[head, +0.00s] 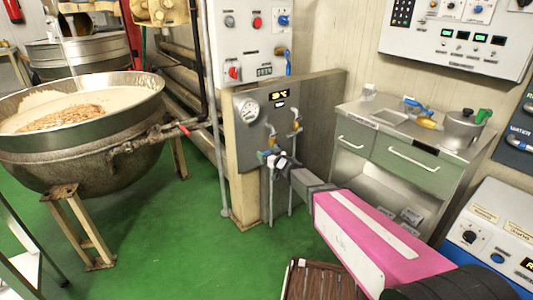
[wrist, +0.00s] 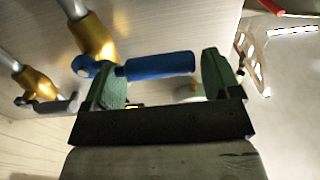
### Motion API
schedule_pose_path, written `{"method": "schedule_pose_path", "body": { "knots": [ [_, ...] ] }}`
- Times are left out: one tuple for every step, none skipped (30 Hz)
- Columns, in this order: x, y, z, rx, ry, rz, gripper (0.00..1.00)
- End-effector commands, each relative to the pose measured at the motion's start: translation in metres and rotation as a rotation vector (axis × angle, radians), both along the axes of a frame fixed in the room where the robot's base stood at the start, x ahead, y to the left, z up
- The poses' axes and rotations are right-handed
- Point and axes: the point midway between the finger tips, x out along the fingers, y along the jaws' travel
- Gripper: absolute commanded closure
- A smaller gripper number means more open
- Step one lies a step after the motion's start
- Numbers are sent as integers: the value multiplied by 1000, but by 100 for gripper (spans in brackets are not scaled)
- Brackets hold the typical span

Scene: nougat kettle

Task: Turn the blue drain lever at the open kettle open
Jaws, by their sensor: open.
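The open kettle (head: 140,150) stands at the left in the head view, a steel bowl of pale mass with brown pieces. A blue lever (wrist: 160,65) on a brass valve (wrist: 95,38) lies crosswise in the wrist view. My gripper (wrist: 165,82) is open, with green fingers. The lever's free end shows between the fingers, close to the right one; its other end passes beyond the left fingertip. I cannot tell whether they touch. In the head view my gripper (head: 275,160) is at the pipes below the gauge panel; the lever is mostly hidden there.
A second brass valve (wrist: 40,85) with a dark handle sits left of the blue lever. The gauge panel (head: 262,103) stands behind my gripper. Green floor lies free before the kettle.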

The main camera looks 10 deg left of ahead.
Motion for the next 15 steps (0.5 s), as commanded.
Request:
{"method": "schedule_pose_path", "body": {
  "knots": [
    [5, 4, 0, 1, -1, 0, 17],
    [6, 6, 0, 1, -1, 0, 17],
    [6, 7, 0, 1, -1, 0, 17],
    [7, 7, 0, 1, -1, 0, 17],
    [7, 8, 0, 1, -1, 0, 17],
    [7, 8, 0, 1, -1, 0, 17],
    [7, 7, 0, 0, 0, 0, 17],
    [6, 7, 0, 0, 0, -1, 17],
    [6, 7, 0, 0, 0, -1, 17],
    [6, 7, 0, 0, 0, -1, 17],
    [6, 7, 0, 0, 0, 0, 17],
    [6, 7, 0, 0, 0, 0, 30],
    [6, 7, 0, 0, 0, 0, 40],
    [6, 7, 0, 0, 0, 0, 50],
    [6, 7, 0, 0, 0, 0, 63]
  ]
}}
